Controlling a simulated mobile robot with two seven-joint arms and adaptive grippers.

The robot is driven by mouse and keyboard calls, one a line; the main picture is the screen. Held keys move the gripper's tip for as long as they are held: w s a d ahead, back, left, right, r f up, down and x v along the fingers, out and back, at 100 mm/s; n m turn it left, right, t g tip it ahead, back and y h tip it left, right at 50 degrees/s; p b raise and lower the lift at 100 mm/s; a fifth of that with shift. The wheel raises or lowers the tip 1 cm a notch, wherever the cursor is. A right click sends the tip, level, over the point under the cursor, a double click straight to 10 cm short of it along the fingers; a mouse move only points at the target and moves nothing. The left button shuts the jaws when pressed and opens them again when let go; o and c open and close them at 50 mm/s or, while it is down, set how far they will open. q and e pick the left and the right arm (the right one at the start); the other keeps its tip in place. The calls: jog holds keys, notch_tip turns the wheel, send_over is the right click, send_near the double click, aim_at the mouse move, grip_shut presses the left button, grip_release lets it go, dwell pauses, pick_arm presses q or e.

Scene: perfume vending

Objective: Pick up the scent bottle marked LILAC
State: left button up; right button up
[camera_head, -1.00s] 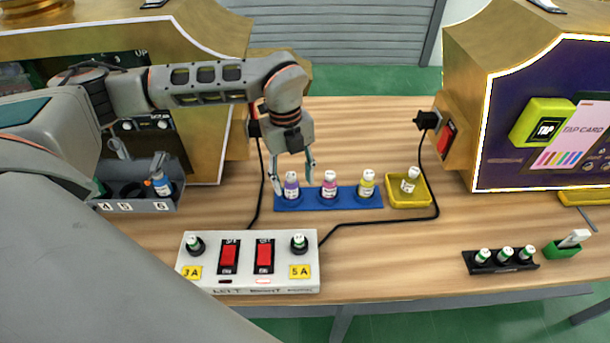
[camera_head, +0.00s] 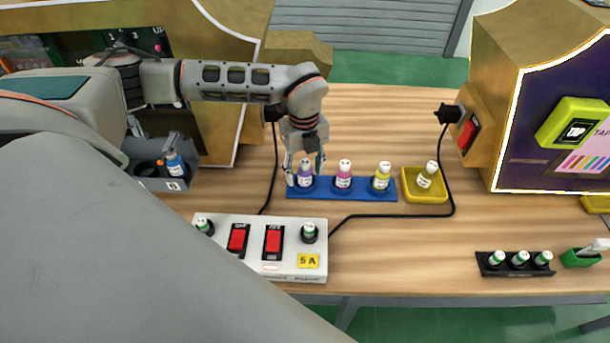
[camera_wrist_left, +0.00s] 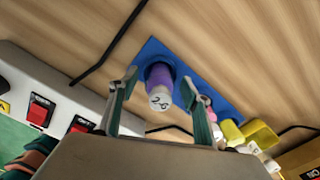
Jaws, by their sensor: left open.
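The purple bottle (camera_head: 305,178) with a white cap stands upright at the left end of the blue rack (camera_head: 350,195). Its label is too small to read. A pink bottle (camera_head: 344,178) and a yellow bottle (camera_head: 381,180) stand beside it in the rack. My left gripper (camera_head: 304,167) is open, with one finger on each side of the purple bottle. In the left wrist view the purple bottle (camera_wrist_left: 159,76) shows between the spread fingers, with a visible gap on both sides. My right gripper is not in view.
A yellow tray (camera_head: 426,196) with a tilted bottle lies right of the rack. A white switch box (camera_head: 257,262) is in front, with black cables running on the wooden table. A grey holder (camera_head: 180,185) with a blue bottle is at left.

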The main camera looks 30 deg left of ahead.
pick_arm(q)
jog(key=c, duration=1.2)
jog(key=shift+c, duration=0.2)
jog(key=shift+r, duration=0.1)
